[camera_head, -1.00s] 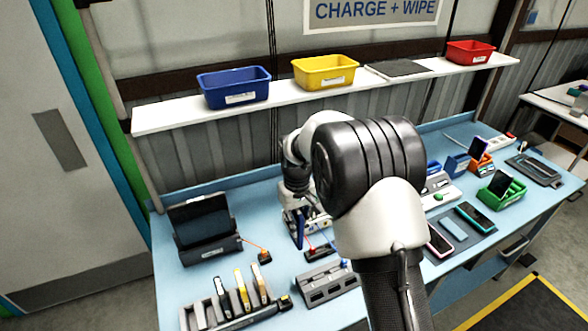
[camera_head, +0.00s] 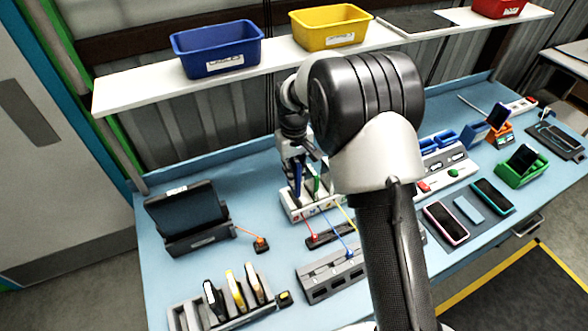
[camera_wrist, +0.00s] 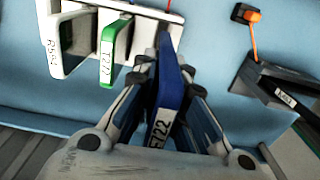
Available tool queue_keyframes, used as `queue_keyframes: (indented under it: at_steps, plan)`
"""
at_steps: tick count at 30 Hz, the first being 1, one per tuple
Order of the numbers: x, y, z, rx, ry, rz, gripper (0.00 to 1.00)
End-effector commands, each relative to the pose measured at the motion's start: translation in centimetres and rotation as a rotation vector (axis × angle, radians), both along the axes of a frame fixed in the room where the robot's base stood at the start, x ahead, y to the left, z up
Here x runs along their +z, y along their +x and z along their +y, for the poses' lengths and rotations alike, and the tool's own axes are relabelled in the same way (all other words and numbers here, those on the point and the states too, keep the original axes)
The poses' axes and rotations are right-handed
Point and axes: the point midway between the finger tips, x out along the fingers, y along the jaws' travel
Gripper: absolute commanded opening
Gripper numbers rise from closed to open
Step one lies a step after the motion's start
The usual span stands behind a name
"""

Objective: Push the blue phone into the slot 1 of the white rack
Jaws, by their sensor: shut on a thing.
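The blue phone (camera_wrist: 173,92) is pinched on edge between the two fingers of my gripper (camera_wrist: 169,78) in the wrist view, with a white label at its near end. In the head view the blue phone (camera_head: 298,177) stands upright over the left part of the white rack (camera_head: 296,212). In the wrist view its far end is close to the white rack (camera_wrist: 140,10); I cannot tell whether it has entered a slot. A green phone (camera_wrist: 116,45) stands in the rack beside it, with a labelled white piece (camera_wrist: 68,45) further along. My arm hides the rack's right side.
In front of the rack are a grey block with sockets (camera_head: 328,278), coloured cables and a dark bar (camera_head: 325,238). A dark stand (camera_head: 190,222) is at left; a grey rack of upright phones (camera_head: 225,305) is nearer. A shelf with bins (camera_head: 218,50) runs above.

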Motion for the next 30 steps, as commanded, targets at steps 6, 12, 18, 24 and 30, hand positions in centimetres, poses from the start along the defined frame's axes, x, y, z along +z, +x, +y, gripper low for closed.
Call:
queue_keyframes:
  at_steps: [6, 12, 18, 24, 30]
  plan:
    - [-1.8, 0.0, 0.0, 0.0, 0.0, 0.0, 0.0]
    - [-3.2, 0.0, 0.0, 0.0, 0.0, 0.0, 0.0]
    - [-4.6, 0.0, 0.0, 0.0, 0.0, 0.0, 0.0]
    - [-6.0, 0.0, 0.0, 0.0, 0.0, 0.0, 0.0]
    - [-6.9, 0.0, 0.0, 0.0, 0.0, -0.001, 0.0]
